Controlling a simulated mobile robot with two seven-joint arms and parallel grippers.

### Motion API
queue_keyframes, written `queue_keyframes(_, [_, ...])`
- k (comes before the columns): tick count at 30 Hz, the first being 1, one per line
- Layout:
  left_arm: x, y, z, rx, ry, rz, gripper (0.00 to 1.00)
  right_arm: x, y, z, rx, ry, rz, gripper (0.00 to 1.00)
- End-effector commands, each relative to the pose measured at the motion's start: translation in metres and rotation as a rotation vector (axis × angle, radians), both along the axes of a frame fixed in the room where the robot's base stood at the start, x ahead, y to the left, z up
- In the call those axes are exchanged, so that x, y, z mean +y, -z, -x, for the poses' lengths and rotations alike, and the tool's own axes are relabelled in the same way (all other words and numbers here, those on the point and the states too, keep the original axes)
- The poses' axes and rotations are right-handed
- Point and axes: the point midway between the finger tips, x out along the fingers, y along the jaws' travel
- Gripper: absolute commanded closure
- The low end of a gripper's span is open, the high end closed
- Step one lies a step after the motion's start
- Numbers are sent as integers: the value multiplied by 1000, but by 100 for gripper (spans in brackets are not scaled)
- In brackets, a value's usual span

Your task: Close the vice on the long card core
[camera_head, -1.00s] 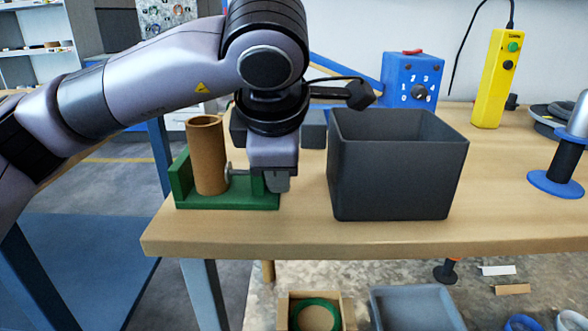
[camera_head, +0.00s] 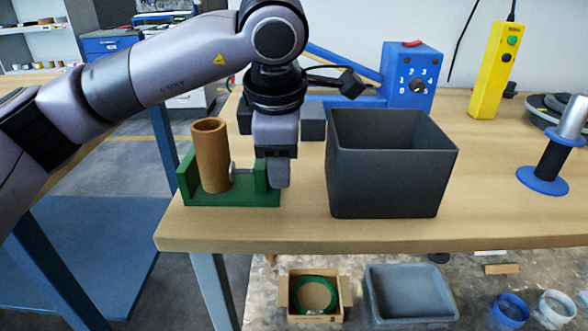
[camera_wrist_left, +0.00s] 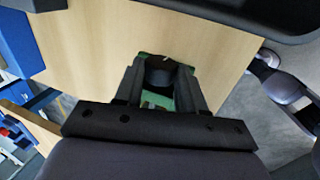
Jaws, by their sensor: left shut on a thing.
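The green vice (camera_head: 240,199) stands on the bench near its left front corner. The long card core (camera_head: 212,156), a brown tube, stands upright in it, leaning slightly left in the picture. The vice's grey pressing disc and screw (camera_head: 236,172) are at the core's right side; I cannot tell whether the disc touches it. My left gripper (camera_head: 280,180) is at the vice's right end, shut on the screw's handle, which it hides in the head view. In the left wrist view, a dark round handle (camera_wrist_left: 160,72) lies between the fingers, with green vice parts around it.
A dark open bin (camera_head: 385,190) stands just right of the vice. Behind are a blue box with a dial (camera_head: 409,78) and a yellow control box (camera_head: 496,70). A blue-flanged spool (camera_head: 545,178) stands at the right. Boxes (camera_head: 312,298) are on the floor below.

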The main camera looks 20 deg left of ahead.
Motion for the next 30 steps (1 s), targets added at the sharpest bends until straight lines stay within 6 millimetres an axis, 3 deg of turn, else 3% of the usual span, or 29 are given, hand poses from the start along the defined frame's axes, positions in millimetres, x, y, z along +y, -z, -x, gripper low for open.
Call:
queue_keyframes(5, [-1, 1, 1, 3, 2, 0, 80, -17, 33, 10, 57, 42, 8, 33])
queue_keyframes(10, [1, -6, -3, 123, -1, 34, 80, -31, 26, 19, 101, 76, 15, 33])
queue_keyframes(18, [1, -4, -7, 290, 2, 81, 80, -30, -8, 17, 95, 73, 13, 33])
queue_keyframes(30, [1, -1, -7, 319, 3, 91, 80, -29, -11, 17, 94, 71, 13, 33])
